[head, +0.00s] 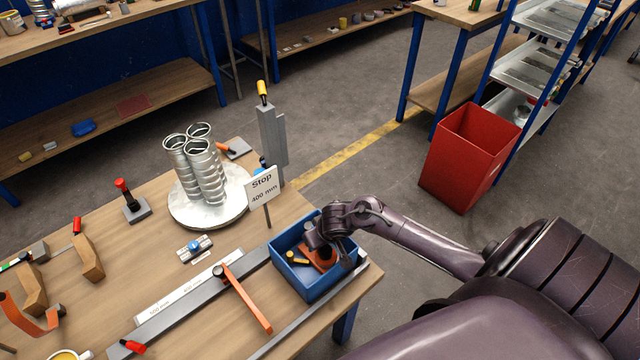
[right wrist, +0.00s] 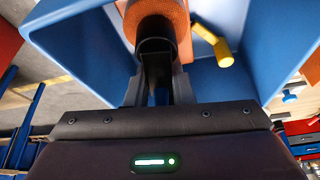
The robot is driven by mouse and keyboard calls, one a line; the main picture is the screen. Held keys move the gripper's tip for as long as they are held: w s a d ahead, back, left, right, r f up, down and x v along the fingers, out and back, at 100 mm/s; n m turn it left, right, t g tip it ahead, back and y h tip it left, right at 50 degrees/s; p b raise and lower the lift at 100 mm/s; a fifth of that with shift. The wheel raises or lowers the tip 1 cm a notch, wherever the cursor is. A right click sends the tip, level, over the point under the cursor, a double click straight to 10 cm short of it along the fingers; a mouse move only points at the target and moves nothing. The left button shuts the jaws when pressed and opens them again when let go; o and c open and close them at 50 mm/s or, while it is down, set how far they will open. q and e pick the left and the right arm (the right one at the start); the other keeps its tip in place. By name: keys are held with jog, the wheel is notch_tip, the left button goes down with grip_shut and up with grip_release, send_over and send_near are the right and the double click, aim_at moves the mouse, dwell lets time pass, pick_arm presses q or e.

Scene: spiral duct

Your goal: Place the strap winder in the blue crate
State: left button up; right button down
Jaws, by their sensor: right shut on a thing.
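The blue crate (head: 336,284) stands at the table's near right corner. The strap winder (head: 319,258), orange with a yellow handle (head: 296,258), is inside the crate's walls in the head view. My right gripper (head: 322,238) reaches down over the crate from the right. In the right wrist view the gripper (right wrist: 156,85) is shut on a dark round part of the strap winder, below its orange body (right wrist: 168,14). The yellow handle (right wrist: 222,50) sticks out beside it, and blue crate walls (right wrist: 72,38) surround it. Whether the winder touches the crate floor is hidden. My left gripper is out of view.
A sign on a post (head: 262,187) stands just behind the crate. A grey rail with an orange lever (head: 245,300) lies left of it. Metal spiral ducts (head: 196,165) stand on a round plate behind. A red bin (head: 468,155) is on the floor at right.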

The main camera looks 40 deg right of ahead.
jog(key=c, duration=1.3)
grip_release()
jog(key=shift+f, duration=0.1)
jog(key=shift+o, duration=0.2)
jog(key=p+v, duration=0.3)
jog(key=v, duration=0.9)
jog(key=shift+s, duration=0.15)
